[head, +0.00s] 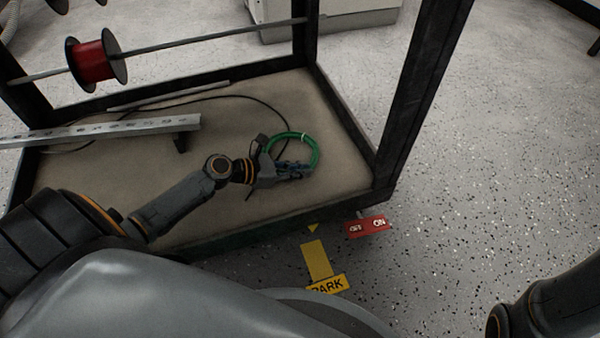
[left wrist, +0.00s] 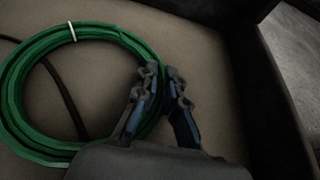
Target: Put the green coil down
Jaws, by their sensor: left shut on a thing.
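The green coil (head: 315,143) is a ring of green cable with a white tie. It is over the tan shelf (head: 225,190) of the black-framed rack, near the shelf's right end. In the left wrist view the coil (left wrist: 128,38) fills the left half, and its right side passes between the blue-padded fingers. My left gripper (head: 300,172) is shut on the coil's near right side. The fingers also show in the left wrist view (left wrist: 165,95). I cannot tell whether the coil touches the shelf. My right gripper is out of view; only part of my right arm shows at lower right.
A black cable (head: 240,96) lies on the shelf, beneath or beside the coil. A slotted metal rail (head: 110,130) is at left. A red spool (head: 92,61) hangs on a rod above. Black posts (head: 418,90) bound the rack. A red ON/OFF sign (head: 367,227) is on the floor.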

